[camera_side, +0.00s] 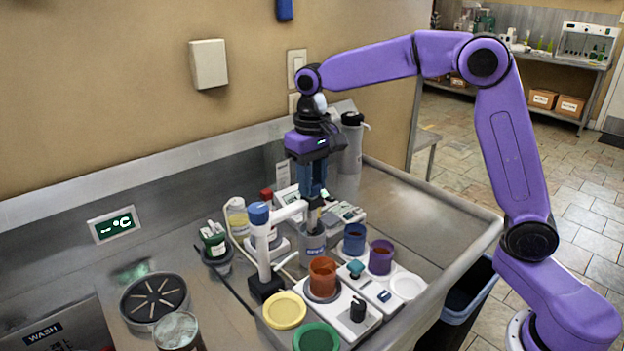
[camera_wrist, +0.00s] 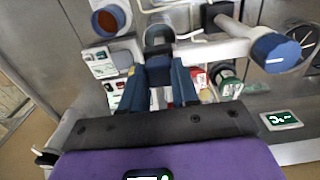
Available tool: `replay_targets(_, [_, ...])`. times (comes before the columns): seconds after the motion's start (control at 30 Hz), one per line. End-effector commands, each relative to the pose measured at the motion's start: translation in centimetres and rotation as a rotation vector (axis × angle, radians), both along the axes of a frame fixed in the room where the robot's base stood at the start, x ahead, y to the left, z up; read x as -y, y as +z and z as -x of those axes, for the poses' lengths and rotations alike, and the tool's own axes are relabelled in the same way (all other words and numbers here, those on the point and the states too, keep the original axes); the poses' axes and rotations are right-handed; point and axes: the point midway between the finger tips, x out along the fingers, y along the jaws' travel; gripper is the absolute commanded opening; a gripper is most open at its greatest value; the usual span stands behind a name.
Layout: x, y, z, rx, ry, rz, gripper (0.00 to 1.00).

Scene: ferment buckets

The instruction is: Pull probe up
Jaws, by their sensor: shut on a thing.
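My gripper (camera_side: 313,194) points down over the grey bucket (camera_side: 313,246), its blue fingers shut on the upper end of the probe (camera_side: 312,217). The probe's lower part is largely hidden by the bucket and the stand's arm. A white stand (camera_side: 262,250) with a blue knob (camera_side: 258,212) rises left of the bucket, its arm reaching toward the probe. In the wrist view the fingers (camera_wrist: 167,64) reach toward the grey bucket (camera_wrist: 158,38), and the blue knob (camera_wrist: 276,52) is at the right. The probe's grip is too small to see clearly.
A blue bucket (camera_side: 354,240), a purple bucket (camera_side: 381,258) and an orange-brown cup (camera_side: 322,276) stand close by on the right and front. Yellow (camera_side: 285,310) and green (camera_side: 316,338) lids lie in front. The back-right counter is clear.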

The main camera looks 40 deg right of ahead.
Motion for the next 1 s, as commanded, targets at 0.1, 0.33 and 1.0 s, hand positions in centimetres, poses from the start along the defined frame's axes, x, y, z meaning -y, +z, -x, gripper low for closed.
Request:
replay_targets(0.1, [-0.1,1.4,-0.1,0.005,-0.001,-0.003,0.0])
replay_targets(0.33, [-0.1,4.9,-0.1,0.004,-0.001,-0.003,0.0])
replay_targets(1.0, [0.0,6.0,0.0,0.005,-0.001,-0.002,0.55])
